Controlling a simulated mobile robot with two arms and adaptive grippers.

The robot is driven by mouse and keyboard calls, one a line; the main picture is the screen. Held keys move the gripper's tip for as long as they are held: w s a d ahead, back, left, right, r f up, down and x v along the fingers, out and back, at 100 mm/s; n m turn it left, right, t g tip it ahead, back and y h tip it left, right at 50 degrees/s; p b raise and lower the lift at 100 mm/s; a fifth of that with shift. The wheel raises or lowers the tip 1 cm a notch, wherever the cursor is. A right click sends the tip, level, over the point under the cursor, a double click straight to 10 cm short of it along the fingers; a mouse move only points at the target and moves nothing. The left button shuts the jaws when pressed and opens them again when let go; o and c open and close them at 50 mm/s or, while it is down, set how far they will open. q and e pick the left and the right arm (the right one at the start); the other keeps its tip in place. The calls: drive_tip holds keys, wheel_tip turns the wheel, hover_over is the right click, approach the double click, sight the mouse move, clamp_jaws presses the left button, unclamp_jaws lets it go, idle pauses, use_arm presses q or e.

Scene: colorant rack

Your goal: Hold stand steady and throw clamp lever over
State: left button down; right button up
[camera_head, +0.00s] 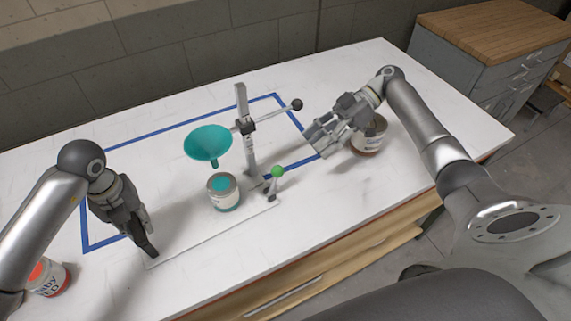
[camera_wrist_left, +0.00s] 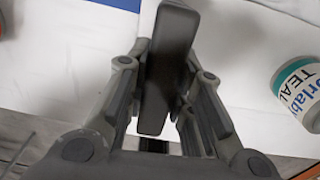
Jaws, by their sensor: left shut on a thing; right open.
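The stand has a grey upright post (camera_head: 246,135) on a thin pale base plate (camera_head: 205,235). A short lever with a green knob (camera_head: 278,172) stands roughly upright at the right end of the base. A teal funnel (camera_head: 208,143) hangs from the stand above an open can with teal contents (camera_head: 223,192). My right gripper (camera_head: 318,142) is open and empty, above and right of the green knob.
A rod with a black knob (camera_head: 296,104) sticks out from the post, close to my right gripper. A can (camera_head: 370,136) stands just beyond that gripper. A red-labelled can (camera_head: 48,278) is at the far left.

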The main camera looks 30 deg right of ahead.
drive_tip(key=a+r+m+h, duration=0.1)
drive_tip(key=a+r+h, duration=0.2)
drive_tip(key=h, duration=0.2)
drive_tip(key=m+t+h, duration=0.2)
drive_tip(key=t+h, duration=0.1)
drive_tip(key=h, duration=0.1)
approach(280, 168)
drive_tip(key=x, duration=1.1)
drive_tip(key=shift+a+f, duration=0.1)
drive_tip(key=shift+f, duration=0.15)
clamp_jaws()
